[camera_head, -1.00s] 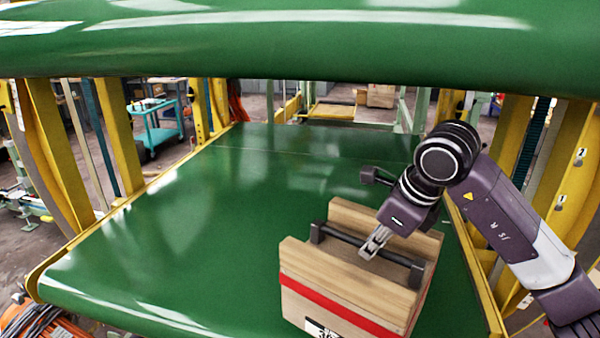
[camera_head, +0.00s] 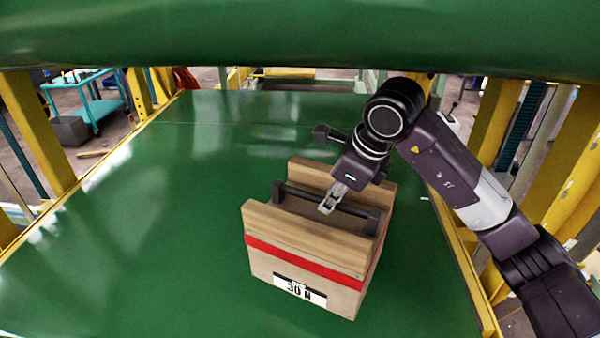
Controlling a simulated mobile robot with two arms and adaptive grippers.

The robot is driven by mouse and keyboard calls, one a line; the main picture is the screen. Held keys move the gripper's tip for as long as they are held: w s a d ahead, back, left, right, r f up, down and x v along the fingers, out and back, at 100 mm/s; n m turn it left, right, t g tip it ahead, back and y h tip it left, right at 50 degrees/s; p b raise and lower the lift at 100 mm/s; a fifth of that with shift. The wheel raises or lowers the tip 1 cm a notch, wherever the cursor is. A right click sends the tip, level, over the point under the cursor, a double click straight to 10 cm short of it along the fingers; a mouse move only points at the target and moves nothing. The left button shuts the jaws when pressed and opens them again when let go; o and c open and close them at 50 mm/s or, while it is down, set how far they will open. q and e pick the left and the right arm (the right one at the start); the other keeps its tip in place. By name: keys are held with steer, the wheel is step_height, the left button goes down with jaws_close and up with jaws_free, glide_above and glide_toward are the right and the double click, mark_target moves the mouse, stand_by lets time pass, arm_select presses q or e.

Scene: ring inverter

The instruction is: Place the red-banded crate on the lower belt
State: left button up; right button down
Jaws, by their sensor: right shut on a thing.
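The red-banded crate (camera_head: 300,253) is a wooden box with a red stripe, a white label and a dark bar handle across its top. It is over the lower belt (camera_head: 150,240), a wide green surface. I cannot tell whether its bottom touches the belt. My right gripper (camera_head: 328,208) comes in from the right and is shut on the crate's handle near its middle. My left gripper is not in view.
The upper green belt (camera_head: 300,40) runs across the top of the view, above the arm. Yellow frame posts (camera_head: 38,130) stand on both sides. A teal cart (camera_head: 92,100) stands beyond at the left. The lower belt is clear left of and behind the crate.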

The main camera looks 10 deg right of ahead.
mark_target(334, 222)
step_height(334, 222, down, 3)
steer(key=shift+r+p, duration=0.1)
steer(key=shift+p, duration=0.3)
steer(key=shift+f+p, duration=0.55)
steer(key=shift+f, duration=1.8)
steer(key=c, duration=2.4)
jaws_free()
steer(key=shift+f, duration=0.25)
steer(key=shift+o, duration=1.2)
steer(key=shift+s, duration=0.1)
steer(key=shift+o, duration=1)
